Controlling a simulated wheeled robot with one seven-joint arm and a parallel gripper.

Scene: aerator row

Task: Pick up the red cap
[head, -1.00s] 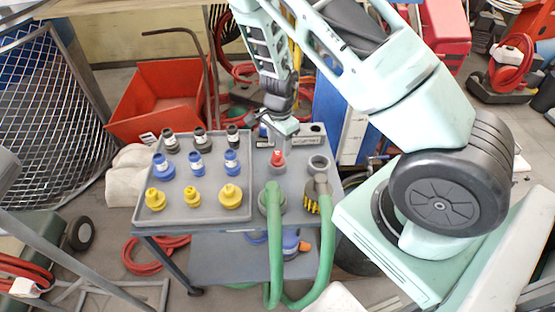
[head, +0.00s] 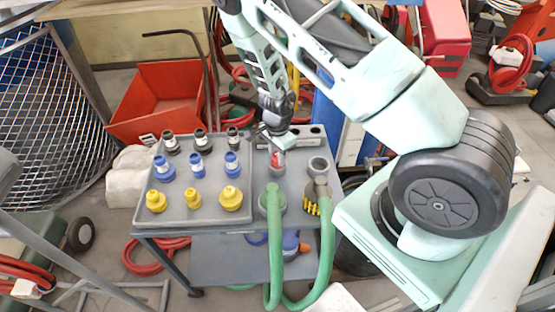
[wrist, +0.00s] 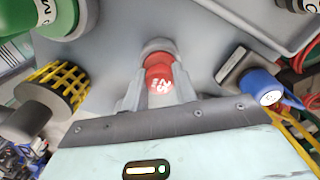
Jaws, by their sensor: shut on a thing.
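The red cap (wrist: 158,82) shows between my gripper's two fingers in the wrist view, with white lettering on it. A grey round part (wrist: 157,47) shows at its far end; I cannot tell whether the cap is still seated on it. In the head view the cap (head: 277,159) is partly hidden under my gripper (head: 278,148), right of the grey tray. My gripper (wrist: 157,95) is shut on the cap, with one finger on each side.
A grey tray (head: 249,195) holding black, blue and yellow fittings stands left of the cap. Green hoses (head: 274,240) hang over the cart's front. A grey fitting with a yellow cage (wrist: 55,85) and a blue part (wrist: 262,88) flank my gripper in the wrist view.

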